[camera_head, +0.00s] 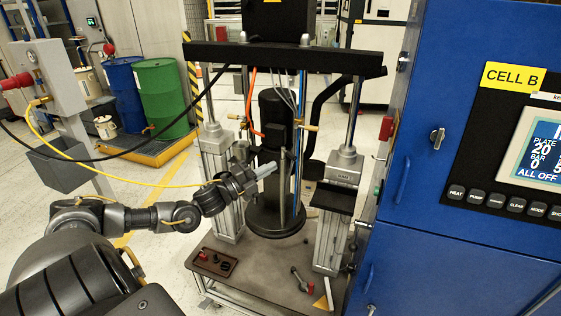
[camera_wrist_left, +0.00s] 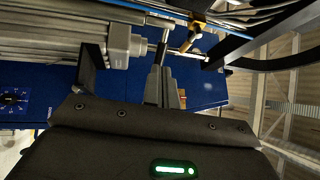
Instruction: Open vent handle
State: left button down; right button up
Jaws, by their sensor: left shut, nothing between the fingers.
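The drum pump's dark follower cylinder (camera_head: 273,105) stands upright between two pale columns. Small brass valve fittings show on its left (camera_head: 237,117) and right (camera_head: 306,125) sides; I cannot tell for sure which carries the vent handle. In the left wrist view a brass fitting (camera_wrist_left: 194,32) with a thin metal rod lies just beyond the fingertips. My left gripper (camera_head: 274,168) is shut and empty, in front of the cylinder and below the fittings. Its fingers also show in the wrist view (camera_wrist_left: 160,68), apart from the brass fitting as far as I can see. My right gripper is not in view.
The round plate (camera_head: 275,222) sits above the grey base, with a small tray (camera_head: 214,262) and a loose tool (camera_head: 302,281). A blue control cabinet (camera_head: 420,240) stands close on the right. A black hose and yellow cable cross the left side.

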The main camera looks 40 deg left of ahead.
aim_at(289, 156)
pick_arm(q)
jog(key=p+x, duration=0.1)
jog(key=x, duration=0.2)
jog(key=shift+w+r, duration=0.15)
jog(key=shift+w, duration=0.1)
jog(key=shift+w+d, duration=0.2)
jog(key=shift+w, duration=0.3)
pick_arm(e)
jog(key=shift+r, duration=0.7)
pick_arm(q)
jog(key=shift+d, duration=0.1)
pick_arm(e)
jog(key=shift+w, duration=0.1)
